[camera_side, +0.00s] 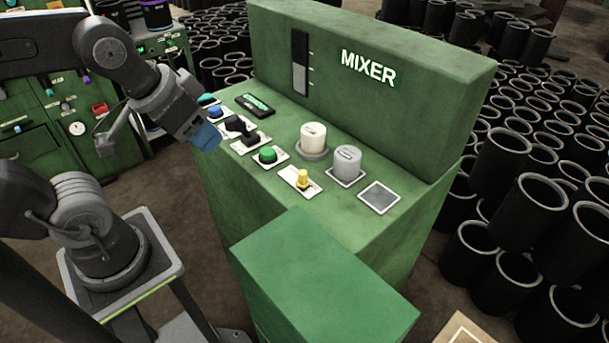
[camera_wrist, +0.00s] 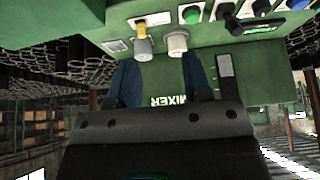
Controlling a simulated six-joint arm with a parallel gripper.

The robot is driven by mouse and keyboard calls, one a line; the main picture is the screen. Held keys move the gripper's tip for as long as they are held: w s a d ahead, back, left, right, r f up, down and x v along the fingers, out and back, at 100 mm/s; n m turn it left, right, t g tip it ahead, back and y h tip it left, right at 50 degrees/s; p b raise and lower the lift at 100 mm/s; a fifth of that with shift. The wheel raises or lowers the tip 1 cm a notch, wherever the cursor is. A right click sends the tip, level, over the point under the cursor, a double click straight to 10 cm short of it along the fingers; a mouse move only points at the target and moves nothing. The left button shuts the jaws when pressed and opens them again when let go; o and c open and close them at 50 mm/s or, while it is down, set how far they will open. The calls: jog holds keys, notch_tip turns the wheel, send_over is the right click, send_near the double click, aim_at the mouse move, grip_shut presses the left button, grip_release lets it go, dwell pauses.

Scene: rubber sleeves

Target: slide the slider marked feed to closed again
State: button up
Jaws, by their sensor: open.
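The green mixer console (camera_side: 225,170) carries several controls on its sloping top. No label reading "feed" is legible. A yellow knob (camera_side: 303,178) stands on a small white plate near the front edge and may be the slider; it also shows in the wrist view (camera_wrist: 141,28). I cannot tell its position along any slot. My gripper (camera_side: 207,137) hangs over the left end of the console, apart from the yellow knob. In the wrist view my gripper (camera_wrist: 162,78) shows two blue fingers spread apart with nothing between them.
A cream cap (camera_side: 313,137) and a grey cap (camera_side: 347,162) stand behind the yellow knob. A green button (camera_side: 267,155) and black levers (camera_side: 240,128) lie left of it. A dark square plate (camera_side: 379,197) is at right. The upright mixer panel (camera_side: 420,90) rises behind.

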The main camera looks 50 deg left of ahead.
dwell(0.4)
jog(key=n+g, duration=0.6)
jog(key=n, duration=0.7)
send_over(303, 172)
jog(key=f, duration=0.1)
jog(key=shift+n, duration=0.3)
notch_tip(303, 172, down, 14)
jog(key=shift+r, duration=0.1)
grip_shut()
